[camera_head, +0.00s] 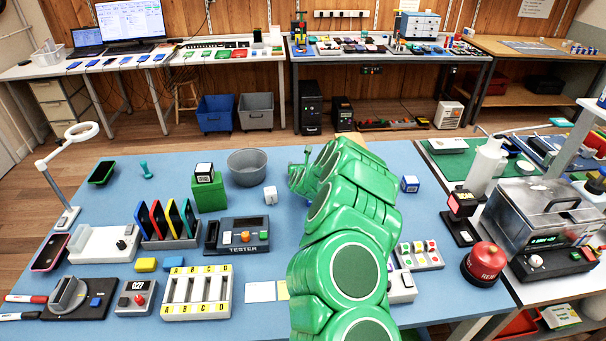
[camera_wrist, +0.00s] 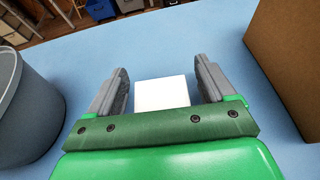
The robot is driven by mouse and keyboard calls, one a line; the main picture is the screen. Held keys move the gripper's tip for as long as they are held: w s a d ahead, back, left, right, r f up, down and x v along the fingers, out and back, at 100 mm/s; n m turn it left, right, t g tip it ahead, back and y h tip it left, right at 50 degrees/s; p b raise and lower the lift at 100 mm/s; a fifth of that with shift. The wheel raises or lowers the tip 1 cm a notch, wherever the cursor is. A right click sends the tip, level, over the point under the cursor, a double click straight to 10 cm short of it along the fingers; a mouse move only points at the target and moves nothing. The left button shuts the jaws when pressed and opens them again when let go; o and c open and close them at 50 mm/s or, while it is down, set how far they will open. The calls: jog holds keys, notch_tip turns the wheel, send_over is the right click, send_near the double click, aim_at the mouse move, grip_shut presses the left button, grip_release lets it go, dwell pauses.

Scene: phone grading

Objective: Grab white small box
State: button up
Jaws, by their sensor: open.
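In the wrist view, a plain white small box (camera_wrist: 162,93) stands on the blue table top (camera_wrist: 215,45). It lies in the gap between the two grey fingers of my gripper (camera_wrist: 161,74), with blue table showing on both sides of it. My gripper is open and the fingers do not clearly touch the box. In the head view, my green arm hides the fingertips and what is between them.
A grey bucket (camera_wrist: 22,105) stands close on the left of my gripper and also shows in the head view (camera_head: 248,168). A brown cardboard box (camera_wrist: 292,60) stands close on the right. A green block (camera_head: 209,194) and a tester (camera_head: 237,235) are left of my arm.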

jog(key=shift+w, duration=0.1)
jog(key=shift+c, duration=0.3)
jog(key=c, duration=1)
